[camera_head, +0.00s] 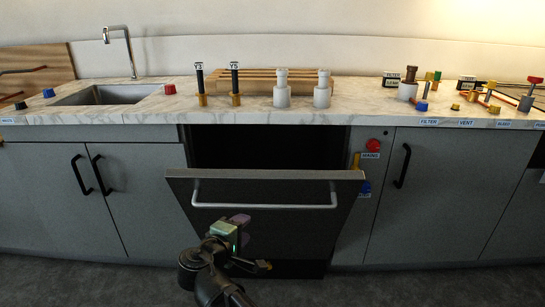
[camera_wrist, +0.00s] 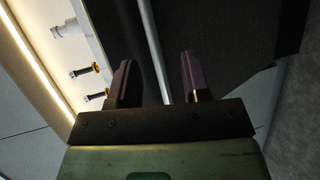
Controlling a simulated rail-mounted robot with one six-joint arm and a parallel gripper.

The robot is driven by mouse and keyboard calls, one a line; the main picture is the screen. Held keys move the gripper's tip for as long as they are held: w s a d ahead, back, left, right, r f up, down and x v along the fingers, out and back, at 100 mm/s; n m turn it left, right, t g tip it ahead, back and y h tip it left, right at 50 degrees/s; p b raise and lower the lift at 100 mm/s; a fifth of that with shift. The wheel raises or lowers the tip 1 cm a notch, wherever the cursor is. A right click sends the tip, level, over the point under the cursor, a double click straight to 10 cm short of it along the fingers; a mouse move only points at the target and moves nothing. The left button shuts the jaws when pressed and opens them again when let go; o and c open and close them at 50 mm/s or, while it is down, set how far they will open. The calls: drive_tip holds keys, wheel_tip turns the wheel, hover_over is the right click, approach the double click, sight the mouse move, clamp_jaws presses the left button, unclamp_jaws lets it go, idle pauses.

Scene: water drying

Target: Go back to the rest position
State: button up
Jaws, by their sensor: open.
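My gripper (camera_head: 241,219) is low in front of the partly open dark door (camera_head: 285,232), just below its pale bar handle (camera_head: 264,207). In the wrist view my gripper (camera_wrist: 157,75) has its two dark fingers spread apart, with nothing visible held between them. The handle bar (camera_wrist: 152,45) runs through the gap between the fingers in that view. It appears beyond the fingertips, but the exact distance is hard to tell. The door is tilted outward at its top, showing a dark opening (camera_head: 262,148) behind it.
The marble counter (camera_head: 230,112) runs above, with a sink (camera_head: 105,95) at left and several fittings and valves at right. Two black-topped posts and two white fittings stand above the door. Cabinets (camera_head: 60,190) flank the door. Grey floor (camera_head: 400,290) is clear at right.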

drive_tip(key=s+d+f+m+g+y, duration=0.1)
drive_tip(key=s+d+f+m+g, duration=0.1)
drive_tip(key=d+f+m+g, duration=0.3)
drive_tip(key=s+d+f+m+g+y, duration=0.1)
drive_tip(key=s+d+f+m+g, duration=0.15)
drive_tip(key=d+f+g, duration=0.35)
drive_tip(key=s+d+f+m+g+y, duration=0.1)
drive_tip(key=d+m+g+y, duration=0.15)
drive_tip(key=d, duration=0.65)
drive_tip(key=s+d+f+m+g+y, duration=0.15)
drive_tip(key=d+m, duration=0.25)
drive_tip(key=d, duration=0.4)
wheel_tip(320, 180, up, 32)
drive_tip(key=d+p, duration=0.2)
drive_tip(key=p, duration=2.9)
drive_tip(key=shift+t+p, duration=0.3)
drive_tip(key=shift+p, duration=0.05)
drive_tip(key=shift+o, duration=0.4)
drive_tip(key=shift+w, duration=0.1)
